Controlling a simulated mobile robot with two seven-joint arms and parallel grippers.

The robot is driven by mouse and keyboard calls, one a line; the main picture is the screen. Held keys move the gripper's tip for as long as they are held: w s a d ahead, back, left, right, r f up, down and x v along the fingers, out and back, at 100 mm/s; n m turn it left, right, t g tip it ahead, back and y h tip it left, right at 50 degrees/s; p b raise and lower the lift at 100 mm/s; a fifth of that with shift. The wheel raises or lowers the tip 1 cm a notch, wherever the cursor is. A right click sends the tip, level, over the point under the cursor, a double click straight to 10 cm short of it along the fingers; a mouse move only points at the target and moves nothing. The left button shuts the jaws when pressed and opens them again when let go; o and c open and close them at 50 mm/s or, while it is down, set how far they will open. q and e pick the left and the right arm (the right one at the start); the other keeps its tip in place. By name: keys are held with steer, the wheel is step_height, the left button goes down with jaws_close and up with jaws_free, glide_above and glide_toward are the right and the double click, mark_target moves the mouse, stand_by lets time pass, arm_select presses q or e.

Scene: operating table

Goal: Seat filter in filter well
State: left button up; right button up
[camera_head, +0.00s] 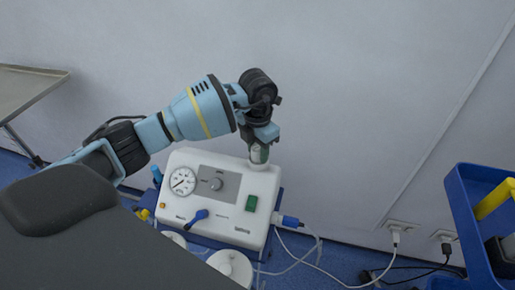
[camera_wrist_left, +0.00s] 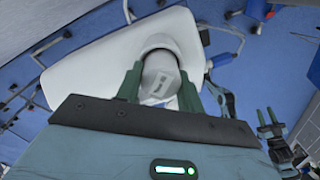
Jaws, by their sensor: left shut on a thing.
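My left gripper (camera_head: 260,146) is shut on the filter (camera_head: 259,154), a short pale cylinder, at the back right corner of the white device (camera_head: 237,223). In the left wrist view the filter (camera_wrist_left: 160,76) shows end-on, with a printed label, between the green fingers of my left gripper (camera_wrist_left: 158,85). The filter well is hidden beneath the filter and fingers. I cannot tell whether the filter touches it. At the right of the wrist view, what looks like my right gripper (camera_wrist_left: 267,117) is small and away from the device; its opening is unclear.
A blue cart (camera_head: 470,225) stands at the right. The wall (camera_head: 350,90) is close behind.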

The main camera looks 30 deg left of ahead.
mark_target(258, 148)
arm_select(q)
steer(key=shift+f, duration=0.15)
steer(key=o, duration=0.8)
steer(key=shift+o, duration=0.7)
arm_select(e)
steer(key=shift+s+f, duration=0.1)
steer(key=shift+s, duration=0.3)
arm_select(q)
step_height(258, 148, up, 12)
arm_select(e)
steer(key=shift+w+r, duration=0.25)
steer(key=shift+w, duration=0.2)
steer(key=shift+s, duration=0.4)
steer(key=shift+s+f, duration=0.1)
